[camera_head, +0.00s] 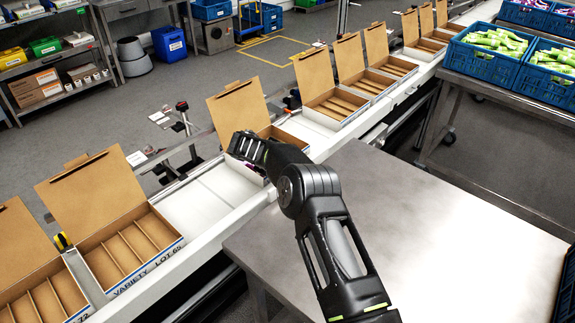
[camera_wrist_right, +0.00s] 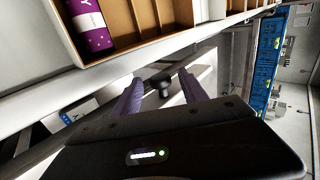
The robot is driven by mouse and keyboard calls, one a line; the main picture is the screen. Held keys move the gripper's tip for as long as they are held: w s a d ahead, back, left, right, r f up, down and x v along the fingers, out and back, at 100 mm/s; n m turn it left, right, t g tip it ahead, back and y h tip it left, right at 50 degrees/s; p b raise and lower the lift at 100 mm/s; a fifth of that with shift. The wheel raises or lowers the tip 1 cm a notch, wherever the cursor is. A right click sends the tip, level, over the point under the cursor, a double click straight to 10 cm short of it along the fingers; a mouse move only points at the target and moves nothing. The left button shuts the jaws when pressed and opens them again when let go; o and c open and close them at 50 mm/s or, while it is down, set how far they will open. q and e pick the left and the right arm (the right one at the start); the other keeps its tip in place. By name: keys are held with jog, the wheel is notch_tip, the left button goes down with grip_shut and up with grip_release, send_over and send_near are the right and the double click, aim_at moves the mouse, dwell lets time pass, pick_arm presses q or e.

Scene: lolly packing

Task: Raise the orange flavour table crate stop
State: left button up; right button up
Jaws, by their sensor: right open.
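My right arm reaches across the steel table to the conveyor. In the head view its gripper (camera_head: 246,147) is over the conveyor edge, in front of an open carton. In the right wrist view the right gripper (camera_wrist_right: 160,88) is open, its two purple-tinted fingers apart. A black knob (camera_wrist_right: 157,83) on a short stem shows between the fingers, beside the pale conveyor side; I cannot tell whether they touch it. I cannot tell for sure that this knob is the orange flavour table crate stop. My left gripper is not in view.
Open cardboard cartons (camera_head: 131,238) stand along the white conveyor (camera_head: 208,197). One carton (camera_wrist_right: 150,40) near the right gripper holds a purple packet (camera_wrist_right: 88,24). The steel table (camera_head: 420,220) is mostly bare. Blue crates (camera_head: 483,72) with green packets stand at the upper right.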

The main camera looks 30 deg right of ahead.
jog(key=b+v, duration=0.1)
jog(key=v, duration=0.6)
jog(key=shift+a+b, duration=0.2)
jog(key=shift+b, duration=0.2)
jog(key=shift+r, duration=0.1)
